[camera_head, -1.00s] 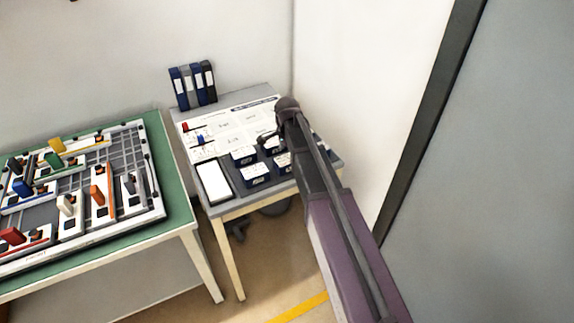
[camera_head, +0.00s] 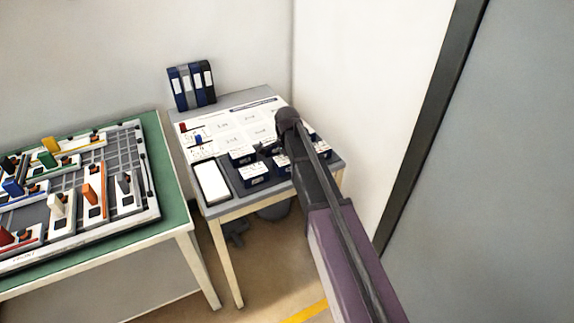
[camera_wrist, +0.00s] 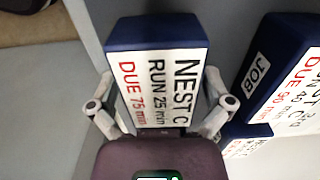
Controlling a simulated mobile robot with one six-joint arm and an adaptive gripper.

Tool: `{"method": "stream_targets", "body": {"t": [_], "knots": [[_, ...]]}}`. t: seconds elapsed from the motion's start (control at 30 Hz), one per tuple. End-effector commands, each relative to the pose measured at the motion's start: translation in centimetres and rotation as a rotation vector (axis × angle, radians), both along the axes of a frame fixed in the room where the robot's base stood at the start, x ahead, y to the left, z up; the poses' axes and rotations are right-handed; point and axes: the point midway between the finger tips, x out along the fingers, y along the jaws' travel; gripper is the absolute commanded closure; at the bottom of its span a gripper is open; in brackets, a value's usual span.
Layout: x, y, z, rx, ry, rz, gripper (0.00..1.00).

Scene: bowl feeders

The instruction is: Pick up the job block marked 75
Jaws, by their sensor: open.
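My gripper (camera_wrist: 160,108) is open, with one finger on each side of this block. I cannot tell whether the fingers touch it. In the head view my gripper (camera_head: 268,150) is over the blocks on the small table, and my arm hides part of them.
A second blue block (camera_wrist: 280,75), marked JOB and DUE 90 min, stands close to the right in the wrist view. The small table (camera_head: 222,208) also holds a white tablet (camera_head: 212,182) and binders (camera_head: 191,85). A green table (camera_head: 172,205) with a fixture board stands left.

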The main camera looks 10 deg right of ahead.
Motion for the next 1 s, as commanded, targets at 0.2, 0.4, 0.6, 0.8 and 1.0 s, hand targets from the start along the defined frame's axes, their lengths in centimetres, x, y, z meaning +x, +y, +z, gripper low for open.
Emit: {"method": "stream_targets", "body": {"t": [0.2,0.4,0.6,0.8,1.0], "knots": [[0.0,0.0,0.01,0.0,0.0,0.0,0.0],[0.01,0.0,0.01,0.0,0.0,0.0,0.15],[0.0,0.0,0.01,0.0,0.0,0.0,0.72],[0.0,0.0,0.01,0.0,0.0,0.0,0.72],[0.0,0.0,0.21,0.0,0.0,0.0,0.73]]}}
